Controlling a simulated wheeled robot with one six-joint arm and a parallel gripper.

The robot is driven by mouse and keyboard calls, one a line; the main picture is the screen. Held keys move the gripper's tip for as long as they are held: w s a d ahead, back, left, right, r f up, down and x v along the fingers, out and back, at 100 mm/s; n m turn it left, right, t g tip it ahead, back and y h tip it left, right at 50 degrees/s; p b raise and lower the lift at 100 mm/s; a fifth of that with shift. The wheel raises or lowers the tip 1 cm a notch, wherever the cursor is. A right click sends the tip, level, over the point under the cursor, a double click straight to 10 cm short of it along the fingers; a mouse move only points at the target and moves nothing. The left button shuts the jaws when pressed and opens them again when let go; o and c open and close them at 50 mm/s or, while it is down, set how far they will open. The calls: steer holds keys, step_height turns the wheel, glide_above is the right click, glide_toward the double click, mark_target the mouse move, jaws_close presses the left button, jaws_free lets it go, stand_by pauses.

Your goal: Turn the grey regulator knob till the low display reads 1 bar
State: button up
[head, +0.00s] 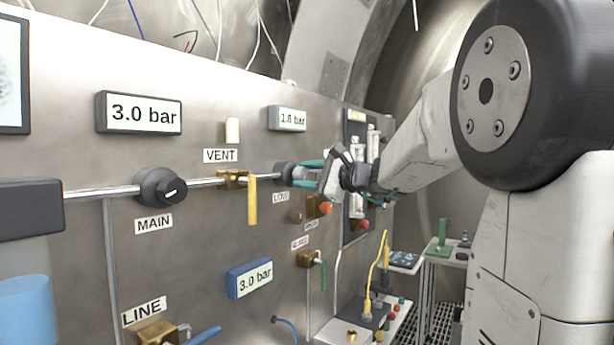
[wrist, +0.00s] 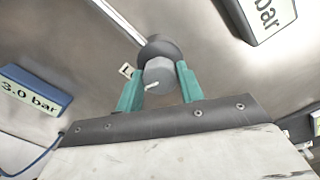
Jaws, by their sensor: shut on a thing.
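The grey regulator knob (head: 289,173) sits on the panel at the end of the pipe, above the LOW label (head: 281,197). In the wrist view the knob (wrist: 158,76) shows a pale pointer mark on its face. My gripper (head: 312,173) reaches it from the right, with its green fingers on either side of the knob; in the wrist view the gripper (wrist: 159,85) is shut on it. The low display (head: 287,118), above the knob, reads about 1.6 bar; its digits are small.
A black MAIN knob (head: 161,188) and a yellow-handled valve (head: 252,198) lie left along the pipe. Another display (head: 139,113) reads 3.0 bar, as does a blue one (head: 249,279) lower down.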

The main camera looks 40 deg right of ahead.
stand_by(0.3)
steer(key=o, duration=1)
steer(key=v, duration=0.7)
steer(key=shift+s+d, duration=0.1)
steer(key=shift+s, duration=0.3)
